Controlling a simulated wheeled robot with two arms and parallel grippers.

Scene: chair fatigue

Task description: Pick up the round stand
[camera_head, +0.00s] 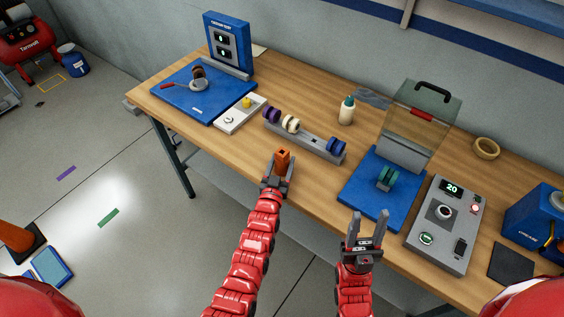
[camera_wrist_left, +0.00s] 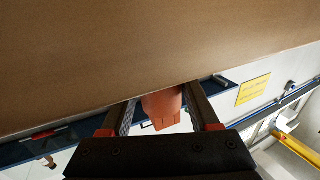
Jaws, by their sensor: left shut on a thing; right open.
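My left gripper (camera_head: 277,176) is shut on an orange-brown piece (camera_head: 282,161) with a dark opening in its top, held at the table's front edge. My right gripper (camera_head: 367,230) is open and empty in front of the table, near the blue tester base (camera_head: 364,200).
A grey rack (camera_head: 317,145) with purple, cream and blue wheels lies just beyond the left gripper. A clear-shielded tester (camera_head: 415,122) holds a green wheel (camera_head: 387,177).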

